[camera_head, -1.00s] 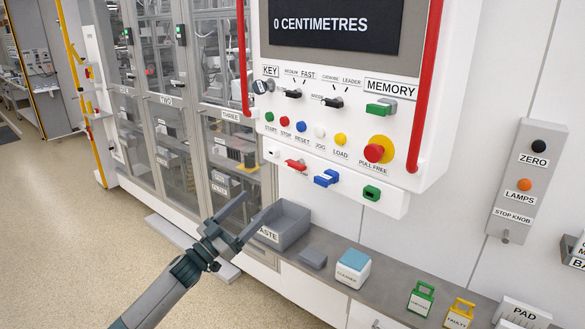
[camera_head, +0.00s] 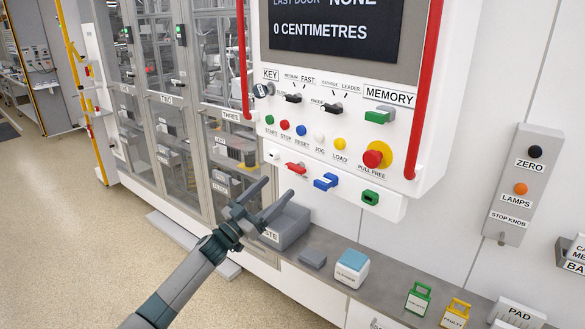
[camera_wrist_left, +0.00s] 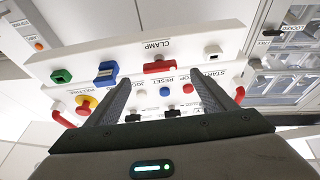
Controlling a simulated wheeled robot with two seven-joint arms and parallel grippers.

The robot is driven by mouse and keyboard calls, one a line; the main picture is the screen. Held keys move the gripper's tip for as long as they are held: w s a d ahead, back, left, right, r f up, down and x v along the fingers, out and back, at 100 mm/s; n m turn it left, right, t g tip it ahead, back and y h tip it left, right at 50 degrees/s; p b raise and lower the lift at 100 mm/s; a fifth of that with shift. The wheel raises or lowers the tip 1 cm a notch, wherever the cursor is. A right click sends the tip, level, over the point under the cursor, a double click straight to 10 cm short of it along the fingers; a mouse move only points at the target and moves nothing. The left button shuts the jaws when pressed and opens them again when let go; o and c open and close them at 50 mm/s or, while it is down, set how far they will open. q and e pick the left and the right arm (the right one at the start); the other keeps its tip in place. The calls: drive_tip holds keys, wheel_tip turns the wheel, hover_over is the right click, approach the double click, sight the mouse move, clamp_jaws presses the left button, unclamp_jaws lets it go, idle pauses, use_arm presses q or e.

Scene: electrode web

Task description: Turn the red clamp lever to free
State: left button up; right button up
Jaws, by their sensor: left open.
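The red clamp lever (camera_head: 296,168) sits on the lower ledge of the white control panel, left of a blue block (camera_head: 326,182). In the left wrist view, which is upside down, the red lever (camera_wrist_left: 160,67) is by the word CLAMP. My left gripper (camera_head: 278,190) is open and empty, just below and left of the lever in the head view. In the wrist view its two fingers (camera_wrist_left: 160,82) point towards the panel with the lever seen between and beyond them; they look apart from it. My right gripper is not in view.
A grey waste bin (camera_head: 290,228) stands on the shelf below my gripper, with a blue-topped cleaner box (camera_head: 351,267) to its right. Red rails (camera_head: 425,90) flank the panel. A red stop button (camera_head: 373,158) and a green block (camera_head: 370,197) are right of the lever.

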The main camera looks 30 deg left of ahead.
sight(297, 167)
use_arm(q)
drive_tip(key=p+x, duration=0.3)
drive_tip(key=x, duration=0.6)
drive_tip(key=shift+d+f, duration=0.1)
drive_tip(key=c, duration=1.1)
